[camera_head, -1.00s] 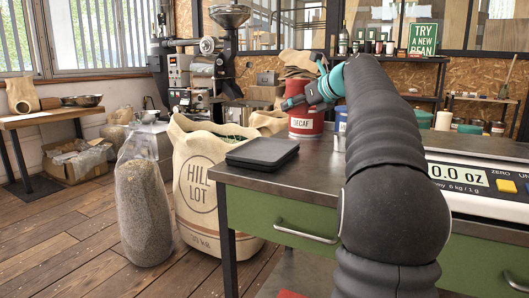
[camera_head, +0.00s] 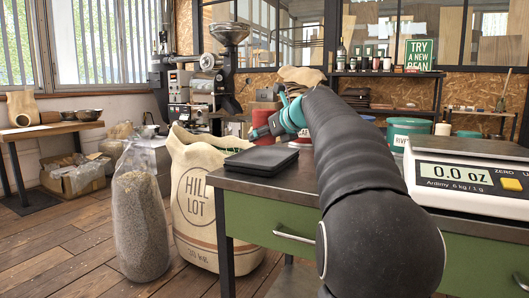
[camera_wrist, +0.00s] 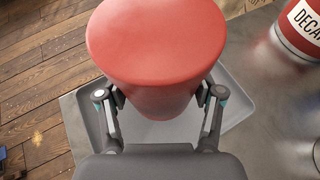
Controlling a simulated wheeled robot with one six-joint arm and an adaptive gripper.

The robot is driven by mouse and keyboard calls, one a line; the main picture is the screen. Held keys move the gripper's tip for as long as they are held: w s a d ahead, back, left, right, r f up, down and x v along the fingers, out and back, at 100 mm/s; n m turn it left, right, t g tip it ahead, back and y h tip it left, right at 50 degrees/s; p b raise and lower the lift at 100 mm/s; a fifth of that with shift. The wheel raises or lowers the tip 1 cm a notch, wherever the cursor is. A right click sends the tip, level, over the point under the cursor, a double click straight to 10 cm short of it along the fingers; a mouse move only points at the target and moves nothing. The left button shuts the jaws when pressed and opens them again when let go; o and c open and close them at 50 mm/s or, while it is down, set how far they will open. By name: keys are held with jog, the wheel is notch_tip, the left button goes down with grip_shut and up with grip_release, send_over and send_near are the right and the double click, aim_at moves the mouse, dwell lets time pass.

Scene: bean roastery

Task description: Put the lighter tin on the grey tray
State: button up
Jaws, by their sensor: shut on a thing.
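My gripper (camera_head: 268,128) is shut on a plain red tin (camera_wrist: 155,45), which fills the upper middle of the wrist view with its flat top towards the camera. I cannot tell whether the tin touches the tray. A second red tin labelled DECAF (camera_wrist: 301,30) stands to the right, off the tray. The pictures do not show which tin is lighter.
A teal tin (camera_head: 408,128) stands further back on the table. A scale (camera_head: 470,180) reading 0.0 oz is at the right. A HILL LOT sack (camera_head: 198,205) and a clear bag of beans (camera_head: 140,225) stand on the floor left of the table.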

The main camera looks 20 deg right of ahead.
aim_at(264, 157)
jog(key=shift+f+b, duration=0.75)
jog(key=shift+f, duration=1.2)
jog(key=shift+f, duration=0.1)
jog(key=o, duration=1.3)
jog(key=shift+r, duration=0.2)
jog(key=p+v, duration=0.1)
jog(key=v, duration=1.1)
